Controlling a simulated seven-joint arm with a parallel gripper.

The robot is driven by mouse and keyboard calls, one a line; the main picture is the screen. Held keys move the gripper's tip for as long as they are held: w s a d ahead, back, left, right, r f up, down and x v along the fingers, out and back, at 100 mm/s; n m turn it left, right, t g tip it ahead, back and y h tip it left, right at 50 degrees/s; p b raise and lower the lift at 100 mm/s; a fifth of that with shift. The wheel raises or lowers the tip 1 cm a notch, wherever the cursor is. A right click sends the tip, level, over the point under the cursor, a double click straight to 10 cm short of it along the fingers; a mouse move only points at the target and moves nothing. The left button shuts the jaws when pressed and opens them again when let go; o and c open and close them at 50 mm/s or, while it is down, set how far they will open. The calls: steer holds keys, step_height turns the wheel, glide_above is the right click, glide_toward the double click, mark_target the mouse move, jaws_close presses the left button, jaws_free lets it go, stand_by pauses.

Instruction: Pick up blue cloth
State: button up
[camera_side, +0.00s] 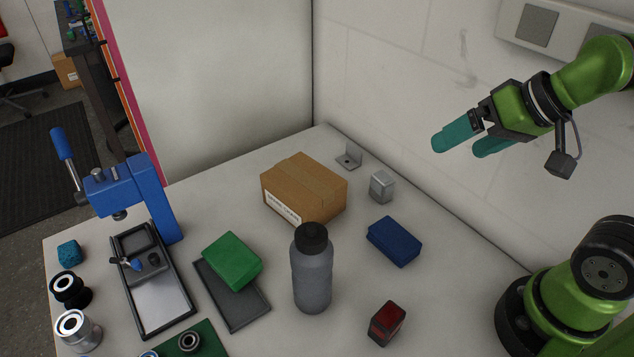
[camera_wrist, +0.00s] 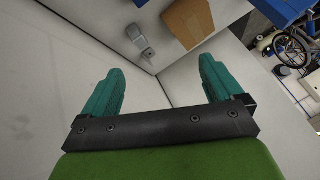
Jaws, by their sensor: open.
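The blue cloth (camera_side: 394,241) appears as a dark blue folded block lying flat on the table, right of the grey bottle, in the side view. My gripper (camera_side: 460,146) has teal fingers and is raised well above the table, up and to the right of the cloth, near the wall. In the wrist view my gripper (camera_wrist: 160,70) has its fingers wide apart with nothing between them.
A grey bottle (camera_side: 312,272) stands left of the cloth, and a red block (camera_side: 387,323) lies in front. A cardboard box (camera_side: 304,188) and a small metal block (camera_side: 382,186) sit behind. A green folded block (camera_side: 232,260) and a blue press (camera_side: 140,195) are further left.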

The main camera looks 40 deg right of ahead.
steer(key=n+g+h, duration=0.2)
steer(key=n+g, duration=0.2)
steer(key=g, duration=0.3)
glide_above(395, 235)
step_height(395, 235, down, 8)
step_height(395, 235, down, 10)
steer(key=shift+s+r, duration=0.15)
steer(key=shift+f, duration=3.25)
steer(key=c, duration=1)
